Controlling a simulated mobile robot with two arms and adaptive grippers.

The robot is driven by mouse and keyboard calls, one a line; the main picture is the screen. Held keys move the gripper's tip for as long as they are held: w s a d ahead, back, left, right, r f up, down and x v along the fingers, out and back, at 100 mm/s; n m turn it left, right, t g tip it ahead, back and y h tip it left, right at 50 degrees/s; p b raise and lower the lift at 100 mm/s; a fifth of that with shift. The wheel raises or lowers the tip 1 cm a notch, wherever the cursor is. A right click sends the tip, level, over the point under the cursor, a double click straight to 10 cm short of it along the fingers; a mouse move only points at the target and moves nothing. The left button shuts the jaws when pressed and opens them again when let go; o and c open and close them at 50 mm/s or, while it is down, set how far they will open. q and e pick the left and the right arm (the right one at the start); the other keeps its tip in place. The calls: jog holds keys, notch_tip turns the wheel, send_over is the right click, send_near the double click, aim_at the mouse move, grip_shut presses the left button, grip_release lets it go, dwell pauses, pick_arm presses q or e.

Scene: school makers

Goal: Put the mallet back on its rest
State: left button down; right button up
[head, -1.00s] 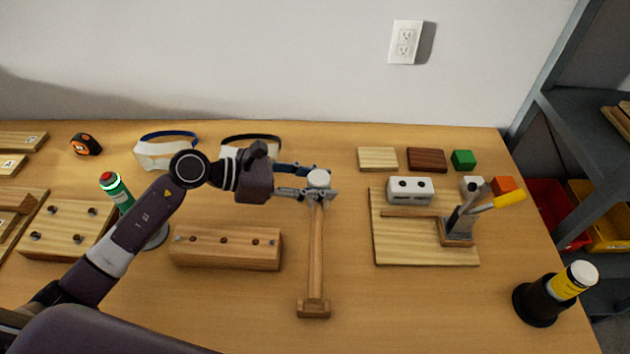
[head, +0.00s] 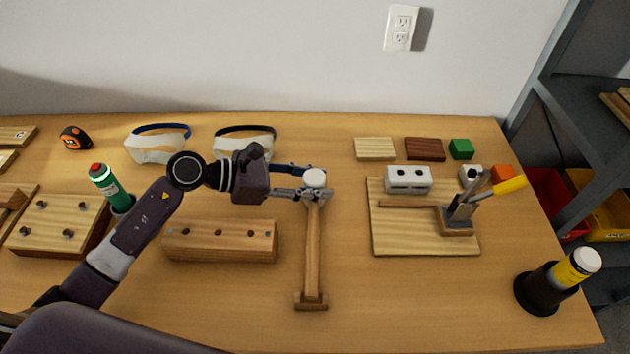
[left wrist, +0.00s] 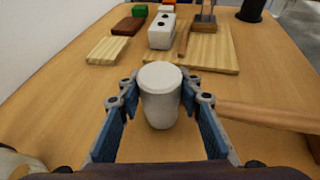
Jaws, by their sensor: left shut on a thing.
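The mallet has a white cylindrical head (head: 315,177) and a long wooden handle (head: 313,245) that runs toward the table's front edge. My left gripper (head: 312,190) is shut on the white head, which also shows upright between the blue finger pads in the left wrist view (left wrist: 160,95). The handle passes out to the right in that view. A small wooden block (head: 311,301) is at the handle's near end; I cannot tell whether it is the rest or part of the mallet. My right gripper is not in view.
A long drilled block (head: 220,241) lies left of the handle. A pale board (head: 425,244) with a toggle clamp (head: 460,212) is to the right. Goggles (head: 245,145) lie behind; a dark-based bottle (head: 553,285) stands front right. Table is clear between handle and board.

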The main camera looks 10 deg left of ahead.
pick_arm(q)
jog(key=shift+f, duration=0.15)
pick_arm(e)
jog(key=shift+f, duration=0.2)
pick_arm(q)
jog(key=shift+f+b, duration=0.2)
jog(key=shift+b, duration=0.2)
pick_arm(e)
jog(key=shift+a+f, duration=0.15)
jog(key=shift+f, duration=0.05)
pick_arm(q)
jog(key=c, duration=1.3)
grip_release()
jog(key=shift+s+a, duration=0.1)
jog(key=v, duration=0.6)
jog(key=shift+a, duration=0.2)
jog(key=shift+v, duration=0.8)
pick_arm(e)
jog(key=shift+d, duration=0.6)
